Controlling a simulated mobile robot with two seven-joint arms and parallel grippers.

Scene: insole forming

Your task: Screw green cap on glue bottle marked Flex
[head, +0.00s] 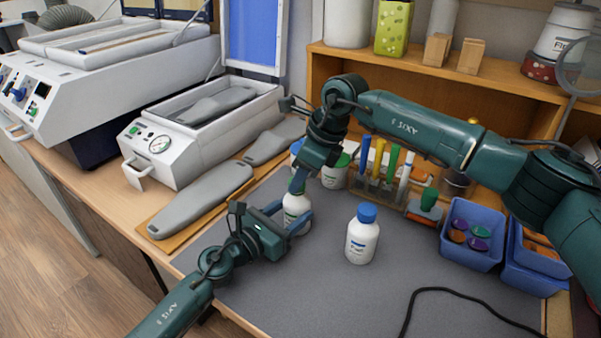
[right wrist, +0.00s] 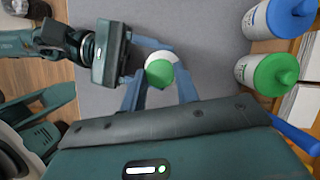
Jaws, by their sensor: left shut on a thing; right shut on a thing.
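A white glue bottle (head: 296,216) stands upright near the mat's left side. My left gripper (head: 290,222) comes in low from the left and is shut around its body. My right gripper (head: 298,186) points down over the bottle's top. In the right wrist view a green cap (right wrist: 160,74) sits between the right gripper's fingers (right wrist: 161,88), over the white bottle (right wrist: 158,57). The held bottle's label is too small to read.
A blue-capped white bottle (head: 362,236) stands on the grey mat (head: 330,290) to the right. Blue-capped and green-capped (head: 335,172) bottles stand behind my right gripper. Blue bins (head: 472,262), one with several caps, are at the right. A black cable (head: 440,291) lies in front. Grey insole forms (head: 203,198) lie left.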

